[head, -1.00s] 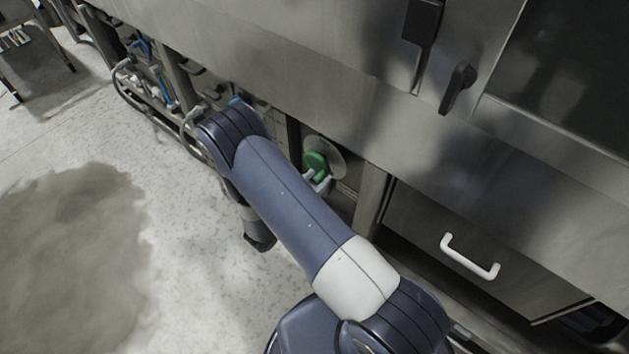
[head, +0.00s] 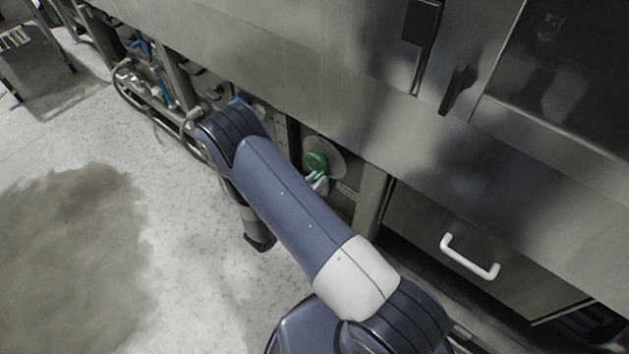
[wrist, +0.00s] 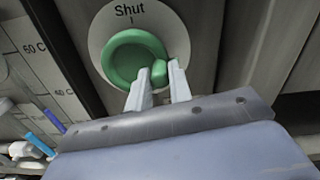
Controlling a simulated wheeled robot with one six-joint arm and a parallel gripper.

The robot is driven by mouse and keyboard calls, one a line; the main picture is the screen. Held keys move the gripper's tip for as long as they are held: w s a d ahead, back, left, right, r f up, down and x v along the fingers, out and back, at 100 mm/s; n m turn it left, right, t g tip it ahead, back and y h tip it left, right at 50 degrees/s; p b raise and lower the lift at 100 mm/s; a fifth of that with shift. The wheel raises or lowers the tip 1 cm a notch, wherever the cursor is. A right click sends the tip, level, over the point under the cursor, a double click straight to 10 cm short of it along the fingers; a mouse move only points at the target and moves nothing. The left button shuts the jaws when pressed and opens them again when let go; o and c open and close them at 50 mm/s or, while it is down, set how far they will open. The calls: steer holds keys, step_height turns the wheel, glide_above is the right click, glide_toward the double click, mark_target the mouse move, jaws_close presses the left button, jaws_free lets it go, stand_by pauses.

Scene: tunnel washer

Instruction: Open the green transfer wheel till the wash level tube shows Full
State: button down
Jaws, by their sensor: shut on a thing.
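The green transfer wheel (wrist: 120,60) sits on a round pale plate marked "Shut" (wrist: 100,25) with a tick at its top. In the wrist view my gripper (wrist: 164,80) is shut on the knob on the wheel's lower right rim, one pale finger on each side. In the head view the wheel (head: 315,162) shows low on the machine front, with the gripper (head: 320,181) at its lower edge and my arm partly in front. A white scale with "60 C" and "40 C" marks (wrist: 45,70) stands left of the wheel. I cannot make out a wash level tube reading.
A white drawer handle (head: 470,258) is to the right of the wheel. A black handle (head: 458,88) is above on the machine. Pipes and blue valves (head: 150,85) lie to the left. A dark wet patch (head: 70,255) marks the open floor.

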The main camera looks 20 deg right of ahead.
mark_target(314, 159)
steer(key=n, duration=0.1)
steer(key=r+n, duration=0.1)
steer(key=n, duration=0.1)
steer(key=n+p, duration=0.1)
steer(key=shift+w+a+r, duration=0.1)
steer(key=shift+w+r, duration=0.05)
steer(key=shift+r, duration=0.1)
steer(key=n, duration=0.1)
steer(key=n+p, duration=0.1)
steer(key=n, duration=0.1)
steer(key=r+n, duration=0.1)
steer(key=shift+w+a+n, duration=0.2)
steer(key=shift+w+n, duration=0.1)
steer(key=shift+n, duration=0.1)
steer(key=n, duration=0.1)
steer(key=n+p, duration=0.1)
steer(key=n, duration=0.1)
steer(key=w+n, duration=0.1)
steer(key=shift+a+r+n, duration=0.3)
steer(key=shift+a+r, duration=0.05)
steer(key=shift+w+a+r+n+p, duration=0.1)
steer(key=shift+w+n+p, duration=0.1)
steer(key=shift+n, duration=0.55)
steer(key=shift+w+a+f+n+p, duration=0.1)
steer(key=shift+a+n+p, duration=0.05)
steer(key=shift+n, duration=0.65)
steer(key=shift+w+a+r+n+p, duration=0.1)
steer(key=shift+w+n+p, duration=0.1)
steer(key=shift+n, duration=0.55)
